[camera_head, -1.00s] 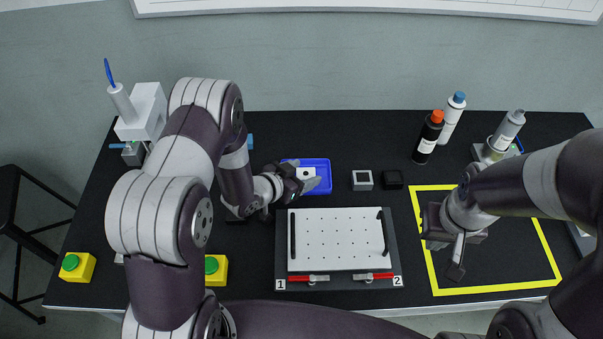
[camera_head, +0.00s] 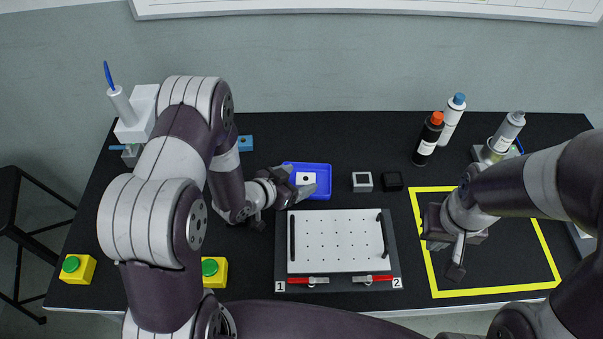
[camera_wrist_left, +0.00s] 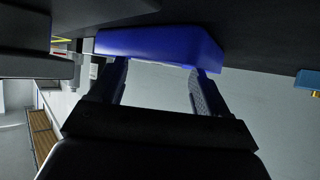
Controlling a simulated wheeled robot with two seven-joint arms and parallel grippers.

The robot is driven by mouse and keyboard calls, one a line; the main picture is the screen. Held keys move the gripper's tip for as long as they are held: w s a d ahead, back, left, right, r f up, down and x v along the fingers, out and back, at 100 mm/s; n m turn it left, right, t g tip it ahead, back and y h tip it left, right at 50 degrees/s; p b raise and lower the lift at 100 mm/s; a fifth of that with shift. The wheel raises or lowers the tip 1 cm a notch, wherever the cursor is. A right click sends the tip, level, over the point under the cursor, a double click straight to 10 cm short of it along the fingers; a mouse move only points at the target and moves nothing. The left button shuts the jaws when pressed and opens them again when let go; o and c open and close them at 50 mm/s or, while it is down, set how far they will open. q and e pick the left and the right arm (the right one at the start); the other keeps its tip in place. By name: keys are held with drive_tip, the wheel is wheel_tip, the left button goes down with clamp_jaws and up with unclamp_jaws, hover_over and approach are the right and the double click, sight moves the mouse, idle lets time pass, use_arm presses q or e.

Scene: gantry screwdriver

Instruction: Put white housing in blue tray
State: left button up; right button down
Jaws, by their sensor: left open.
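The white housing (camera_head: 306,179), a small square block with a dark round hole, lies inside the blue tray (camera_head: 324,192) in the head view. My left gripper (camera_head: 293,183) is open at the tray's left edge, just left of the housing, with nothing seen between its fingers. In the left wrist view, its two spread fingers (camera_wrist_left: 158,88) point toward the blue tray wall (camera_wrist_left: 155,42); the housing is hidden there. My right gripper (camera_head: 456,254) hangs over the yellow-outlined area at the right; its jaw opening is unclear.
A white perforated plate (camera_head: 336,241) in a dark frame stands in front of the tray. Grey (camera_head: 362,181) and black (camera_head: 392,181) blocks sit right of it. Bottles (camera_head: 429,138) stand at the back right. Yellow button boxes (camera_head: 215,273) are at the front left.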

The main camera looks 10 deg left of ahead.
use_arm(q)
drive_tip(key=v, duration=0.9)
drive_tip(key=shift+a+r+p, duration=0.15)
drive_tip(key=shift+r+p, duration=0.2)
drive_tip(key=shift+p, duration=0.05)
drive_tip(key=a+r+n+g+y, duration=0.2)
drive_tip(key=a+r+g+y, duration=0.1)
drive_tip(key=a+y, duration=0.25)
drive_tip(key=s+d+r+n+g, duration=0.1)
drive_tip(key=s+r+n+g, duration=0.1)
drive_tip(key=s, duration=0.3)
drive_tip(key=s+d+r+n+g+y, duration=0.1)
drive_tip(key=s+d+r+n+g, duration=0.1)
drive_tip(key=s, duration=0.4)
wheel_tip(320, 180, up, 2)
drive_tip(key=shift+r+n+g, duration=0.1)
drive_tip(key=shift+n+g, duration=0.2)
drive_tip(key=shift+g, duration=0.5)
